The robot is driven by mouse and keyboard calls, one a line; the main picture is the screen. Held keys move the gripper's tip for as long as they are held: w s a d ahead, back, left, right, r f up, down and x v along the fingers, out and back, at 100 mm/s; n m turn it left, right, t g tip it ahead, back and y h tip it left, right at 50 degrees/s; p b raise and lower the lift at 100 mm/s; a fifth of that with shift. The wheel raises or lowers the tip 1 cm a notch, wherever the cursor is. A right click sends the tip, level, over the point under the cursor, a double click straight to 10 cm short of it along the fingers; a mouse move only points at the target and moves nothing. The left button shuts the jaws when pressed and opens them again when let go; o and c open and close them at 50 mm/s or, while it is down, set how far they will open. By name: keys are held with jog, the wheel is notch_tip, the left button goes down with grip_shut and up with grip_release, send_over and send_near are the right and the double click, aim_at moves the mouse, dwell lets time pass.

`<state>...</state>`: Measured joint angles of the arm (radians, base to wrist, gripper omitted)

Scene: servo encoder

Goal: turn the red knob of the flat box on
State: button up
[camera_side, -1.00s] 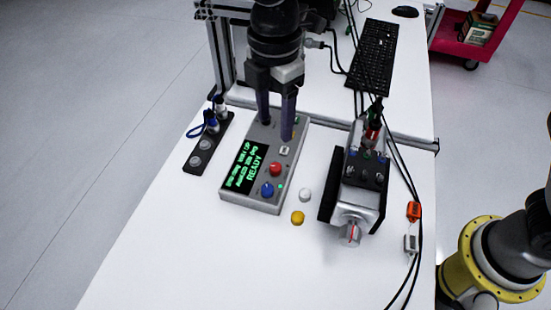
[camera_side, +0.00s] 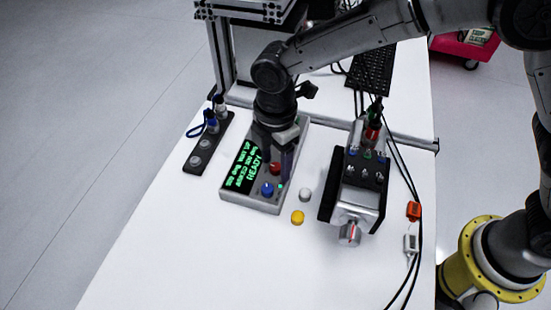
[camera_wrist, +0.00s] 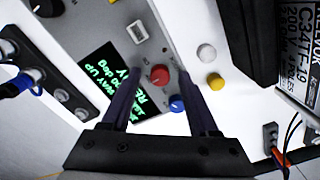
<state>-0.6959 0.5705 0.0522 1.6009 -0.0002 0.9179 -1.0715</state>
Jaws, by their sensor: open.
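The flat grey box (camera_side: 257,203) lies on the white table, with a green-text screen (camera_side: 243,168) reading READY. Its red knob (camera_side: 275,168) is partly hidden by my gripper in the side view. In the wrist view the red knob (camera_wrist: 160,75) shows whole, between and beyond the two fingers. A blue knob (camera_side: 267,189) sits in front of it on the box and also shows in the wrist view (camera_wrist: 177,104). My gripper (camera_side: 275,172) is open, pointing down over the red knob, with its fingers (camera_wrist: 162,88) on either side and nothing held. Whether they touch the knob cannot be told.
A white button (camera_side: 305,194) and a yellow button (camera_side: 298,217) are right of the box. A motor unit (camera_side: 360,185) with cables stands further right. A black connector strip (camera_side: 203,150) lies to the left. The table front is clear.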

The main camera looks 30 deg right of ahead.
grip_shut()
jog(key=shift+m, duration=0.3)
jog(key=m, duration=0.5)
jog(key=shift+r, duration=0.1)
jog(key=m, duration=0.6)
dwell(0.4)
dwell(0.5)
grip_release()
